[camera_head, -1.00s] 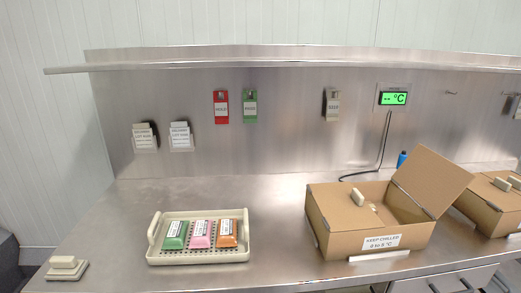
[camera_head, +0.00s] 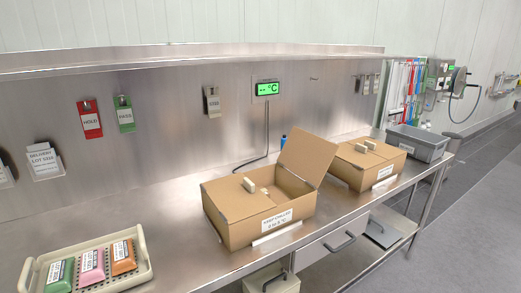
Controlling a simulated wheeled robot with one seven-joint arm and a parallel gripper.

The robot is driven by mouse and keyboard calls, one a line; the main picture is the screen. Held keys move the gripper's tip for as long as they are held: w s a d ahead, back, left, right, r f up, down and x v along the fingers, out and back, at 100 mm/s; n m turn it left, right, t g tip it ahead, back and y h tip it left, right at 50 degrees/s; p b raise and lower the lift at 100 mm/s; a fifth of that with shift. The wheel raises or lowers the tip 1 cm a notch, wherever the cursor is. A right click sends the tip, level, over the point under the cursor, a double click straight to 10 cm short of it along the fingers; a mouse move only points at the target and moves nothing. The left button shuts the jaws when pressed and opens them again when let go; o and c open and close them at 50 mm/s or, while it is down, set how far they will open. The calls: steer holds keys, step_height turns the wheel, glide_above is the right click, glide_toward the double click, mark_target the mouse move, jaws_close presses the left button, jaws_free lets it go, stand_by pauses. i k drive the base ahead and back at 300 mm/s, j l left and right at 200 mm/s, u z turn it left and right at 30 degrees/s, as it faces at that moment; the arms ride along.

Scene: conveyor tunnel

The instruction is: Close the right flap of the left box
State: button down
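The left box (camera_head: 238,234) is a brown cardboard box on the steel bench, with a "keep chilled" label on its front. Its right flap (camera_head: 308,158) stands up and leans outward to the right, so the right part of the box top is open. Its left flap (camera_head: 227,200) lies flat over the left part, with a small pale block (camera_head: 249,185) on it. A second closed-looking brown box (camera_head: 350,168) stands to its right, with pale blocks on top. My gripper is not in view.
A cream tray (camera_head: 146,262) with green, pink and orange packs stands at the front left. A grey bin (camera_head: 425,150) stands at the bench's right end. A steel shelf (camera_head: 180,58) runs above the bench. A blue item (camera_head: 283,141) is behind the boxes. The floor at right (camera_head: 455,220) is clear.

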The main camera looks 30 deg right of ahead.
mark_target(308, 155)
steer(key=l+u, duration=0.1)
steer(key=l, duration=0.45)
steer(key=l+u, duration=0.1)
steer(key=l, duration=0.45)
steer(key=k+l+u, duration=0.1)
steer(key=l, duration=0.45)
steer(key=k+l+u, duration=0.1)
steer(key=l, duration=0.45)
steer(key=k+l+u, duration=0.1)
steer(key=l, duration=0.45)
steer(key=k+l+u, duration=0.1)
steer(key=l, duration=0.4)
steer(key=k+l+u, duration=0.15)
steer(key=l, duration=0.4)
steer(key=k+l+u, duration=0.1)
steer(key=l, duration=0.4)
